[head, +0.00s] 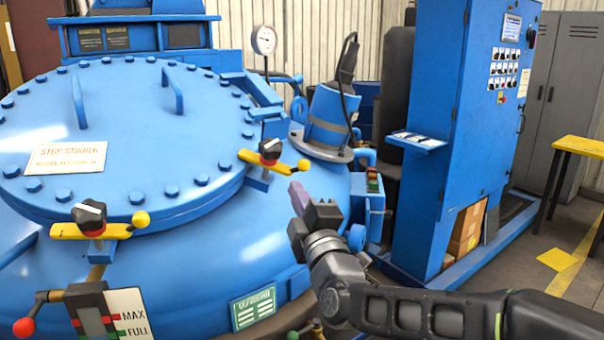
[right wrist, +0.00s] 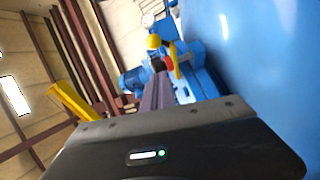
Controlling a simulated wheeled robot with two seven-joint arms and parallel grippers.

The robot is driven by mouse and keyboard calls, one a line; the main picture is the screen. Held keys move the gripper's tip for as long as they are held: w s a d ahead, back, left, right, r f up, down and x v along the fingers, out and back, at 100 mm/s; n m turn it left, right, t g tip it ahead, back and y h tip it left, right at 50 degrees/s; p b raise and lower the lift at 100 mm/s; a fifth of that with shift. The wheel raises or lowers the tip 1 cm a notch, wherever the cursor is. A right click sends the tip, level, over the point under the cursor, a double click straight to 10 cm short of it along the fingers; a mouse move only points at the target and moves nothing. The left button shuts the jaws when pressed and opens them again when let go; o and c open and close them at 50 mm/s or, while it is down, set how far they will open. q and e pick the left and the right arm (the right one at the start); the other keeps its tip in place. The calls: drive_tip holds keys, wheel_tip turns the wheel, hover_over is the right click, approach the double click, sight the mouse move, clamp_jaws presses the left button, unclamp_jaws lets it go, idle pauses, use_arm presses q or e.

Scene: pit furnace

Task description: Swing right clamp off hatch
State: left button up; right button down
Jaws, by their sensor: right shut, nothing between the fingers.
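The right clamp (head: 250,157) is a yellow bar with a black and red knob and a yellow ball at its right end. Its left end lies over the rim of the round blue hatch (head: 140,110). The clamp also shows in the right wrist view (right wrist: 177,66), just beyond my fingers. My right gripper (head: 297,194) is shut and empty, below and slightly right of the clamp, apart from it in the head view. Its closed fingers also show in the right wrist view (right wrist: 158,92). My left gripper is out of view.
A second yellow clamp (head: 70,231) sits at the hatch's front edge. A red-tipped lever (head: 40,305) stands lower left. A pressure gauge (head: 264,40) and a blue cone-shaped fitting (head: 326,118) stand behind the right clamp. A blue control cabinet (head: 470,130) stands right.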

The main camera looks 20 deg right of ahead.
drive_tip(key=w+d+p, duration=0.1)
drive_tip(key=w+d, duration=0.1)
drive_tip(key=w, duration=0.4)
drive_tip(key=shift+d+r, duration=0.2)
drive_tip(key=shift+r, duration=0.2)
